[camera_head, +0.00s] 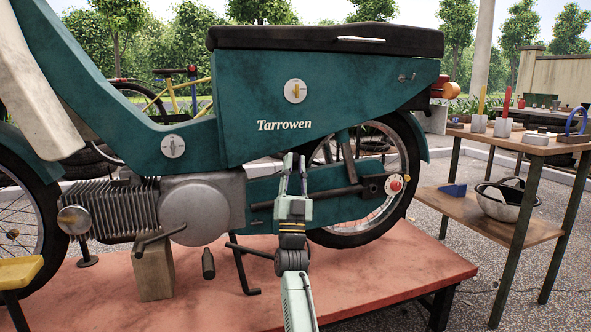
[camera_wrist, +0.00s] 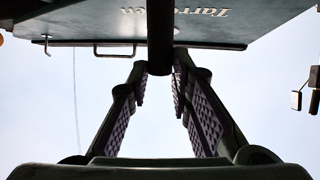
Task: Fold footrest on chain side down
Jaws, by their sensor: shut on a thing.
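A teal moped marked Tarrowen (camera_head: 330,95) stands side-on on a red platform. My gripper (camera_head: 294,162) reaches up from below in front of its lower teal side, fingers pointing up. In the wrist view, a dark round bar, which I take as the footrest (camera_wrist: 159,40), comes down between the two fingertips (camera_wrist: 160,72). The fingers are closed on its lower end. In the head view my fingers and the dark parts behind hide the footrest, so its tilt and hinge cannot be made out.
The red platform (camera_head: 400,262) spreads under the moped. A dark bar (camera_head: 335,193) runs along the lower side to the rear wheel hub. A wooden side table (camera_head: 480,137) stands right.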

